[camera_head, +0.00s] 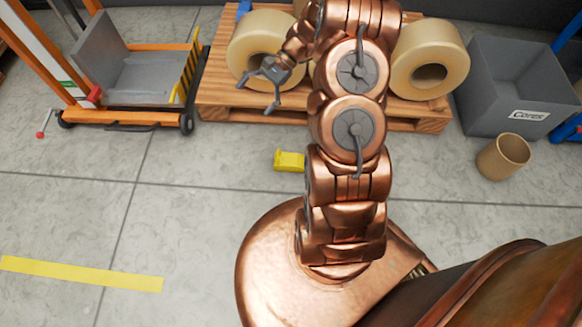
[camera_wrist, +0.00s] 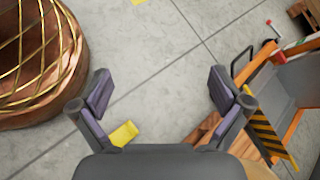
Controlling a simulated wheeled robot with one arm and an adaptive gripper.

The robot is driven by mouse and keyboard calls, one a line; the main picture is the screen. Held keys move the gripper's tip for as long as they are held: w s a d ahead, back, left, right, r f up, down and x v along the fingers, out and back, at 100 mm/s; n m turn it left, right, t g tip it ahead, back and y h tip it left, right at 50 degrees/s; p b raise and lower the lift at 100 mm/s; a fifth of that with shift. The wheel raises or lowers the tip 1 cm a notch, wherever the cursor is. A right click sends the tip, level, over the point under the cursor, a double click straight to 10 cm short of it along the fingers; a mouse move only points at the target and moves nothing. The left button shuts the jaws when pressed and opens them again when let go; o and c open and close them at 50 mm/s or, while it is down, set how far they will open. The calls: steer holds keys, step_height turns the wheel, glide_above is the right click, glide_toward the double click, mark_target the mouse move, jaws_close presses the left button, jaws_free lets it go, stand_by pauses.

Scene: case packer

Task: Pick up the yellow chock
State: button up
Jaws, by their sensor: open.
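The yellow chock (camera_head: 289,161) lies on the grey floor in front of the wooden pallet, just left of my arm in the head view. In the wrist view the chock (camera_wrist: 123,134) shows at the lower left, beside the left finger and partly hidden behind it. My gripper (camera_head: 268,84) is open and empty, up over the left roll on the pallet and apart from the chock. In the wrist view my gripper (camera_wrist: 160,98) has its fingers spread wide, with floor between them.
The wooden pallet (camera_head: 222,97) carries large tan rolls (camera_head: 436,60). An orange cart (camera_head: 120,117) stands at the left. A grey bin (camera_head: 517,85) and a brown cardboard tube (camera_head: 503,157) stand at the right. The floor around the chock's left side is clear.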

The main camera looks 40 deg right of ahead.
steer(key=w+d+f+m+t+b, duration=0.1)
steer(key=d+f+m+b, duration=0.15)
steer(key=f, duration=0.45)
steer(key=w+d+f+m+t+b, duration=0.1)
steer(key=d+f+t+b, duration=0.2)
steer(key=f, duration=0.5)
steer(key=m+t+b, duration=0.5)
steer(key=m+b, duration=0.4)
steer(key=b, duration=0.1)
glide_toward(297, 160)
steer(key=shift+h, duration=0.4)
steer(key=x, duration=0.4)
steer(key=shift+w+r, duration=0.1)
steer(key=shift+r, duration=0.1)
steer(key=shift+f, duration=0.25)
steer(key=shift+w+a+f+b, duration=0.15)
steer(key=shift+a+b, duration=0.05)
steer(key=shift+b, duration=0.15)
steer(key=b+x, duration=0.3)
steer(key=x, duration=0.3)
steer(key=shift+a, duration=0.15)
steer(key=shift+w+a+b, duration=0.25)
steer(key=shift+a+b, duration=0.1)
steer(key=shift+a, duration=0.05)
